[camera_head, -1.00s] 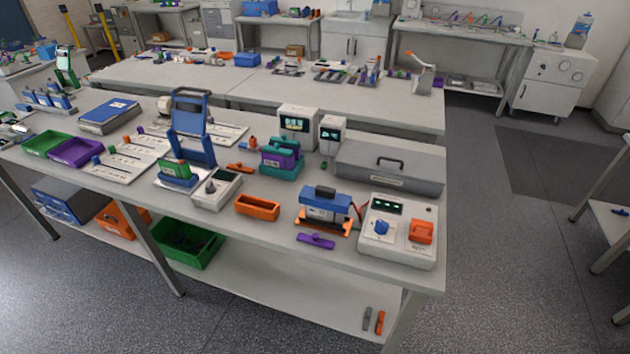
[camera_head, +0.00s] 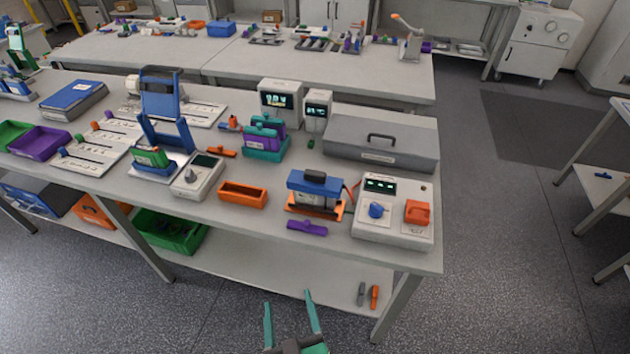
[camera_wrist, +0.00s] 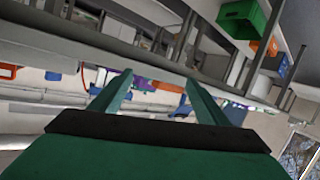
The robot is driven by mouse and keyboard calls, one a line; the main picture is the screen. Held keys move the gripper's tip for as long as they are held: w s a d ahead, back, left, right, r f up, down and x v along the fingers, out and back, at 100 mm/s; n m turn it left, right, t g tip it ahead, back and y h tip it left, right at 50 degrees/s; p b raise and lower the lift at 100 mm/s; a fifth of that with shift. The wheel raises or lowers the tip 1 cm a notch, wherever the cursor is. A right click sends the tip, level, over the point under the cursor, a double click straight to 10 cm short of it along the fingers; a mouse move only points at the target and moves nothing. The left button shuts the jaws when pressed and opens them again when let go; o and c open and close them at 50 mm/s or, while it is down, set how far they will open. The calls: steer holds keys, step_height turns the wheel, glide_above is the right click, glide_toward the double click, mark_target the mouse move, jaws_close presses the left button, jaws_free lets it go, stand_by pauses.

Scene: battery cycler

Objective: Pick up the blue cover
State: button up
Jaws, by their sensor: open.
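The blue cover (camera_head: 315,182) with a dark handle on top sits over a unit in an orange base (camera_head: 316,212), near the front right of the bench in the head view. My gripper (camera_head: 289,298) shows at the bottom of the head view, with two teal fingers spread apart and nothing between them. It is in front of the bench, apart from the cover. In the wrist view my open fingers (camera_wrist: 153,85) point toward the bench, seen tilted. I cannot clearly pick out the cover there.
A white instrument (camera_head: 392,212) with a blue knob stands right of the cover, joined by a red lead. A purple piece (camera_head: 307,228) lies in front, an orange tray (camera_head: 243,195) to the left, and a grey case (camera_head: 380,142) behind. The bench front edge (camera_head: 330,245) and lower shelf are close.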

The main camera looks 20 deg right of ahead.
steer(key=w+d+r+m+h, duration=0.25)
steer(key=w+d+r, duration=0.25)
steer(key=w+r, duration=0.45)
steer(key=m+g+h, duration=0.3)
steer(key=m+h, duration=0.1)
steer(key=m, duration=0.1)
glide_toward(314, 177)
steer(key=shift+y, duration=0.25)
steer(key=x, duration=0.9)
steer(key=shift+d+r, duration=0.15)
steer(key=shift+d, duration=0.1)
steer(key=c, duration=1.2)
